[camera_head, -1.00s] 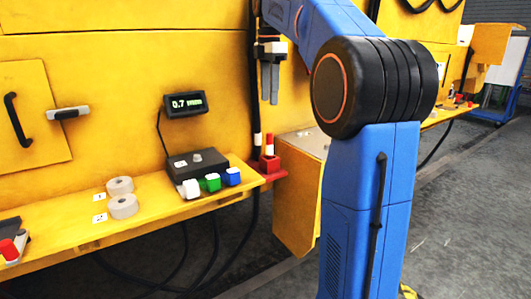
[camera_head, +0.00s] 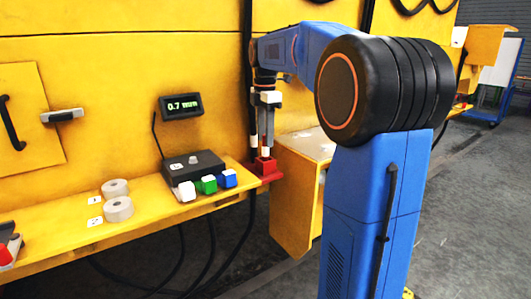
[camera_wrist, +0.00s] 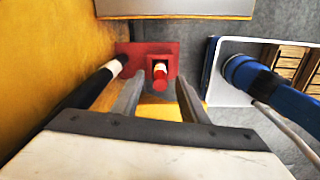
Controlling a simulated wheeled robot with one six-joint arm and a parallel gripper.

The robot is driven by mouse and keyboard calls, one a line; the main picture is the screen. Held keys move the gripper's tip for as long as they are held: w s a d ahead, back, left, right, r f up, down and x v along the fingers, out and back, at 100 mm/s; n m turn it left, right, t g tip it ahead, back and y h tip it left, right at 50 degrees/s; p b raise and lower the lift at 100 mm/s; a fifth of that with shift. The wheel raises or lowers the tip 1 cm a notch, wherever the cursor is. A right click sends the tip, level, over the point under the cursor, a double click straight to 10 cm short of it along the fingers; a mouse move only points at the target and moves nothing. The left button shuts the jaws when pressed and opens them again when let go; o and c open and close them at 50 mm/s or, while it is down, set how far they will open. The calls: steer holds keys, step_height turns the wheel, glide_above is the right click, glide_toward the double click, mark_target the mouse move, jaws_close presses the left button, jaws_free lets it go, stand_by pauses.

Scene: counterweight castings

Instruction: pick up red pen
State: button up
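The red pen (camera_wrist: 160,82) stands upright in a red holder (camera_wrist: 133,48), its red end towards the camera in the wrist view. My gripper (camera_wrist: 161,88) is open, with one finger on each side of the pen in that view. I cannot tell whether either finger touches it. In the head view my gripper (camera_head: 260,143) points down just above the red holder (camera_head: 266,168), at the right end of the yellow shelf. The fingers hide most of the pen there.
A black cable (camera_head: 249,215) hangs beside the holder.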

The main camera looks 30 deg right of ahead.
mark_target(266, 154)
steer(key=shift+f, duration=1.95)
steer(key=shift+c, duration=0.4)
jaws_close()
steer(key=shift+r, duration=0.1)
